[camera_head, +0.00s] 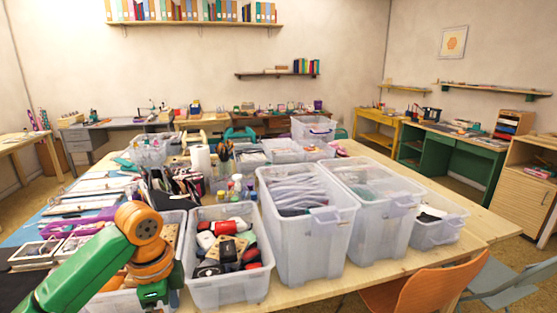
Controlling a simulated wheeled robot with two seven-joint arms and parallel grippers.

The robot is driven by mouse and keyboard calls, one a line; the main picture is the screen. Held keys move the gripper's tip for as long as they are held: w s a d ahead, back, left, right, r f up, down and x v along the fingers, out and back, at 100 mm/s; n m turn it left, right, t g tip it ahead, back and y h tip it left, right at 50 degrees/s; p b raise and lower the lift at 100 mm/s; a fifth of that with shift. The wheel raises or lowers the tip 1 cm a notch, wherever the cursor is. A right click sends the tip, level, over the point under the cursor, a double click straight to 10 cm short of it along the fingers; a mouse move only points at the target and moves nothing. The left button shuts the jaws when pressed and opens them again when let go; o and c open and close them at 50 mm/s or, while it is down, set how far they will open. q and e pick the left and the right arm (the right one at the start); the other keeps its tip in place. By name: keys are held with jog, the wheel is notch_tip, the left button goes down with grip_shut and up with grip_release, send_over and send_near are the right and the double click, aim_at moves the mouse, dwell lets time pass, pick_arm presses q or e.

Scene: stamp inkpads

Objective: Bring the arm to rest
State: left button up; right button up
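My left arm (88,268), green with orange joints, comes in from the lower left. It bends at an orange joint and points down over a clear bin at the table's front left. Its gripper fingers do not show. My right arm and gripper are out of the picture. A clear bin (232,293) right beside the arm holds several stamps or inkpads in red, black, white and green (228,245).
Two tall clear bins (305,250) (376,228) and a smaller one (437,232) stand to the right on the wooden table (480,222). Trays and tools crowd the left side. An orange chair (432,290) stands at the front right.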

pick_arm(q)
jog(key=w+d+f+n+t+h, duration=0.1)
jog(key=w+f+n, duration=0.15)
jog(key=f, duration=0.25)
jog(key=w+d+f+n, duration=0.1)
jog(key=w+f, duration=0.2)
jog(key=f, duration=0.2)
jog(key=s+f+n+t, duration=0.1)
jog(key=s+f+n, duration=0.1)
jog(key=f, duration=0.7)
jog(key=s+f+n, duration=0.2)
jog(key=f+n, duration=0.1)
jog(key=f, duration=0.6)
jog(key=s+a+f+n, duration=0.2)
jog(key=s+f+n, duration=0.1)
jog(key=s+f, duration=1.3)
jog(key=s, duration=0.8)
jog(key=s+f+g+y, duration=0.1)
jog(key=s+f, duration=0.1)
jog(key=s, duration=0.8)
jog(key=shift+d+f+n, duration=0.3)
jog(key=shift+n, duration=0.15)
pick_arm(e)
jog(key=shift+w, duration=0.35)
